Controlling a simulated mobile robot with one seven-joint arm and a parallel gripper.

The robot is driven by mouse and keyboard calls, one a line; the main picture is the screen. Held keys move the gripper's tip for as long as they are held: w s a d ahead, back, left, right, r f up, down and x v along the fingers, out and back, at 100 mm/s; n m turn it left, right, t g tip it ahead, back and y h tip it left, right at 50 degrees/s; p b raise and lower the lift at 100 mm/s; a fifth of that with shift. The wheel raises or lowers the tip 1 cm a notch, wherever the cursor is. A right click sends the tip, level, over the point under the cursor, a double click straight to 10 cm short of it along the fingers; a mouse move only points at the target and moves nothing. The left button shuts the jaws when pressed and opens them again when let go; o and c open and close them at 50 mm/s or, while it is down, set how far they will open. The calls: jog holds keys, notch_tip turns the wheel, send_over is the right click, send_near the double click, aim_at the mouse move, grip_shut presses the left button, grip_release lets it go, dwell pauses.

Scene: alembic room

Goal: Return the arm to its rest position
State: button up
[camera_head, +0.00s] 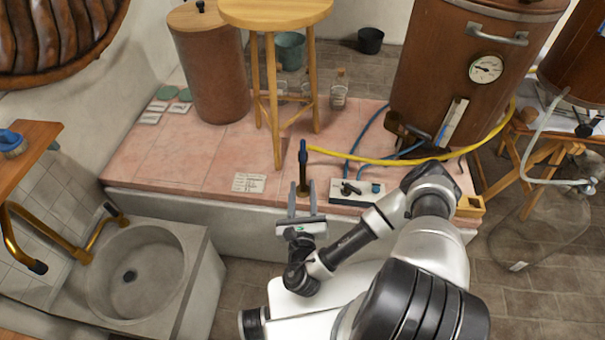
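My arm reaches forward from the bottom right of the head view, bent at the elbow. My gripper (302,187) is at the front edge of the pink tiled ledge, its two grey fingers apart and pointing away from me. An upright dark rod with a blue upper part (303,158) and a brass foot shows in line with the gap between the fingers. I cannot tell whether the rod stands between the fingers or just beyond them. No contact between fingers and rod is visible.
A yellow hose (400,163) crosses behind my wrist. A stone sink (140,275) stands at left.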

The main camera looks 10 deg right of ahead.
jog(key=shift+s+a+r, duration=0.1)
jog(key=shift+s+a, duration=0.1)
jog(key=shift+s, duration=0.55)
